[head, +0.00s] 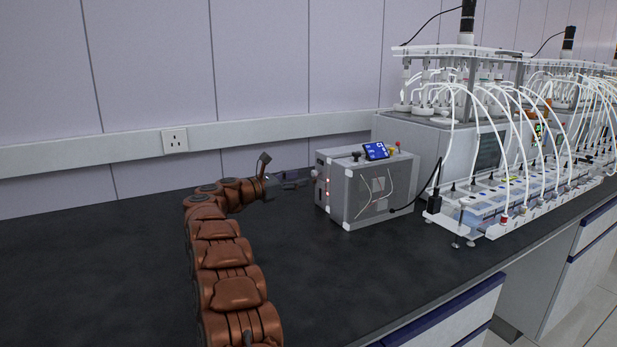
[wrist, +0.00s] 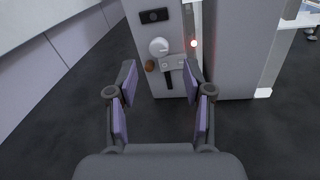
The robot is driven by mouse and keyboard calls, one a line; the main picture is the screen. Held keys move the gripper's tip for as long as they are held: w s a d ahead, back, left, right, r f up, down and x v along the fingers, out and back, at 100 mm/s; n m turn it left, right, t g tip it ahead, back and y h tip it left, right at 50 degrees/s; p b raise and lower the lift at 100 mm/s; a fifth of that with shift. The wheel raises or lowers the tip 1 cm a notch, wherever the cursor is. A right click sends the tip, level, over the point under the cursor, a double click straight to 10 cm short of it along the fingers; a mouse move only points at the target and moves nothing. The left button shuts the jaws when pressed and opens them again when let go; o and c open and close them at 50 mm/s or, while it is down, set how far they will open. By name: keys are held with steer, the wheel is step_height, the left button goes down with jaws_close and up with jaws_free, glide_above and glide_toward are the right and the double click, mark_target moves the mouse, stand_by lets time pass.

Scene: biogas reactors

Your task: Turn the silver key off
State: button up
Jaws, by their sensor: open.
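In the wrist view, the end panel of the grey box shows a round silver-white knob (wrist: 158,47), which looks like the silver key. Its exact turn angle is too small to read. Just below it are a brown knob (wrist: 150,66) and a small grey plate (wrist: 173,63) above a dark slot. My gripper (wrist: 160,75) is open, its two purple-padded fingers apart and empty, with these parts between and just beyond the tips. In the head view, my gripper (head: 305,177) is at the left end of the grey box (head: 375,193), largely hiding the key.
A blue-screened device (head: 376,151) sits on the box. Reactor racks with white tubes (head: 490,110) stand to the right. A wall socket (head: 174,140) is behind my arm. The dark bench (head: 110,270) is clear at left.

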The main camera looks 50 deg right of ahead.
mark_target(312, 175)
steer(key=shift+s+d+f, duration=0.1)
steer(key=shift+s+d, duration=0.1)
steer(key=shift+d, duration=0.95)
steer(key=shift+s+d, duration=0.2)
steer(key=shift+d, duration=0.95)
jaws_close()
